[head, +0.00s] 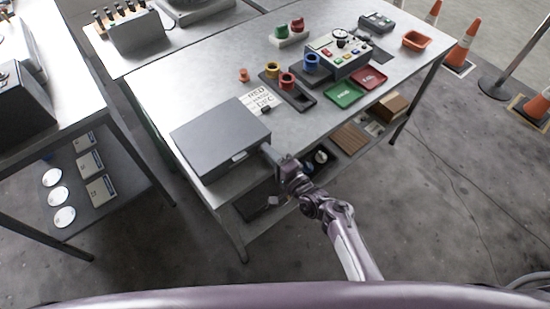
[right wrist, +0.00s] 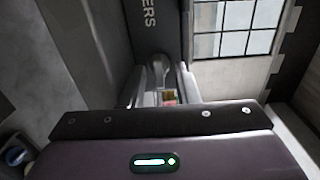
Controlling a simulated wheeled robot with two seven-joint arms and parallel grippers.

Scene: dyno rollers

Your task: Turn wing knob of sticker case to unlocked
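The sticker case (head: 220,132) is a closed grey box on the near left of the metal table. A small light latch-like piece (head: 239,156) shows on its near side. My right gripper (head: 270,153) is at the case's near right corner, with its fingers close to the case wall. In the right wrist view the case's dark face (right wrist: 155,35) carries the letters "ERS". Pale metal parts and a small red and yellow patch (right wrist: 169,97) show just beyond the gripper's palm. My left gripper is out of view.
A lettered paper sheet (head: 259,99) lies behind the case. Coloured cups, a green tray (head: 343,94), a red tray (head: 369,78) and a control box (head: 340,53) stand farther right. A lower shelf holds several items. The table's near edge runs beneath my right arm.

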